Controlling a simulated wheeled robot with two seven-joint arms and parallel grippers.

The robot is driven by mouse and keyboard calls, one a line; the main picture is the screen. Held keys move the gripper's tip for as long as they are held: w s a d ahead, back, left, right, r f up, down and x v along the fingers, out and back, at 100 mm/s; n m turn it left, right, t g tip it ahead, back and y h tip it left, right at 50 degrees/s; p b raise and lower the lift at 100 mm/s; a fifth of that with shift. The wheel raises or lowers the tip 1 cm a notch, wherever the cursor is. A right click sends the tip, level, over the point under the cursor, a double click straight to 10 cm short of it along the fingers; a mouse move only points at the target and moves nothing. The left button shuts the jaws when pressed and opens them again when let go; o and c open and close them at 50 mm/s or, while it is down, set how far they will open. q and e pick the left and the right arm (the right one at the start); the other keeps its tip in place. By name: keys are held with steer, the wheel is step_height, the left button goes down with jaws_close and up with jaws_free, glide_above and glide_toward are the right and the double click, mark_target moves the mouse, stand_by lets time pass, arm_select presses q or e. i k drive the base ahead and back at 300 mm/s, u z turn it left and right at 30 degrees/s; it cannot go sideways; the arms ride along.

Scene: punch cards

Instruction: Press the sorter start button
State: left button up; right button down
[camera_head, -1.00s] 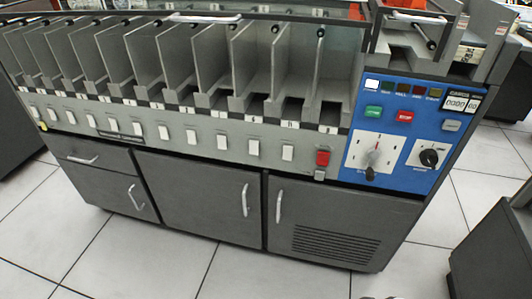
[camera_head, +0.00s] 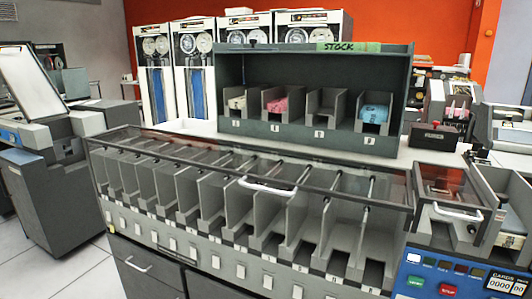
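The sorter (camera_head: 270,225) is a long grey machine across the lower part of the head view. Its blue control panel (camera_head: 474,269) is at the bottom right, cut off by the picture's lower edge. The green button (camera_head: 415,282), which looks like the start button, sits there beside the red stop button (camera_head: 447,289). A small white lit lamp (camera_head: 413,258) is above the green button. A card counter (camera_head: 502,284) to the right appears to read zeros. Neither of my grippers is in view.
A dark stock rack (camera_head: 313,105) with pink, blue and pale card stacks stands behind the sorter. Clear covers with white handles (camera_head: 267,186) lie over the pockets. A grey machine (camera_head: 50,160) stands at left. Floor (camera_head: 70,275) is free between them.

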mark_target(415, 282)
steer(key=z, duration=1.25)
